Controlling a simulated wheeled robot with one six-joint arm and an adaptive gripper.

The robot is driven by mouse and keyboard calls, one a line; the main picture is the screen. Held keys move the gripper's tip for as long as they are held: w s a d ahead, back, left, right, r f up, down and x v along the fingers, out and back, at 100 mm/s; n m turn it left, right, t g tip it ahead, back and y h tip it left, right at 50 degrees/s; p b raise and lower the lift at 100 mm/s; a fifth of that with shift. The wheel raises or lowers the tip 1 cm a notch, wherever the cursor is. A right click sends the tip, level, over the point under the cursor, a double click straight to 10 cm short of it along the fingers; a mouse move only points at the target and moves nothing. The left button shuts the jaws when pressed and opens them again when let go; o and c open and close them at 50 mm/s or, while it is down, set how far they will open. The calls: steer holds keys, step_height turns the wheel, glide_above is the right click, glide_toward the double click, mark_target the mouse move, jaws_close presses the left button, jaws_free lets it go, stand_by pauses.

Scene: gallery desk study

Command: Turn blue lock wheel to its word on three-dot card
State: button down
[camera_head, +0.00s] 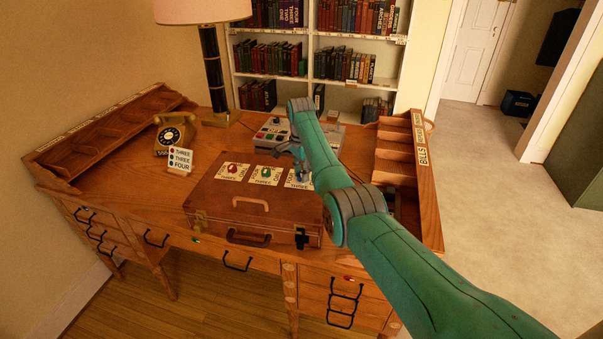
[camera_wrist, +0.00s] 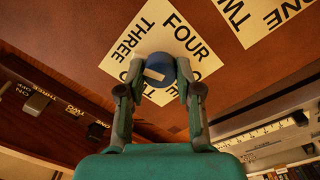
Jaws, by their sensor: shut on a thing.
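The blue lock wheel (camera_wrist: 163,66) sits on a white word plate (camera_wrist: 133,40) on the brown case (camera_head: 208,199). My gripper (camera_wrist: 160,88) is shut on the wheel, one finger on each side. A pale mark lies on the wheel's left part; I cannot tell exactly which word it indicates. FOUR is at the plate's upper right and THREE at its left; the lower words are partly hidden. In the head view my gripper (camera_head: 299,168) covers the wheel. The three-dot card (camera_head: 180,160) stands left of the case, reading THREE, THREE, FOUR downward, with FOUR by the lowest dot.
A red wheel (camera_head: 234,169) and a green wheel (camera_head: 265,172) sit on neighbouring plates on the case. A telephone (camera_head: 176,132), a lamp (camera_head: 213,75) and a grey device with buttons (camera_head: 272,134) stand behind. A wooden rack (camera_head: 425,180) is close to my arm's right.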

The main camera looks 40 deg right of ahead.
steer(key=m, duration=0.4)
steer(key=shift+m, duration=0.4)
steer(key=m, duration=1)
steer(key=shift+m, duration=2.6)
steer(key=c, duration=0.8)
jaws_free()
steer(key=shift+o, duration=0.2)
steer(key=shift+r, duration=0.1)
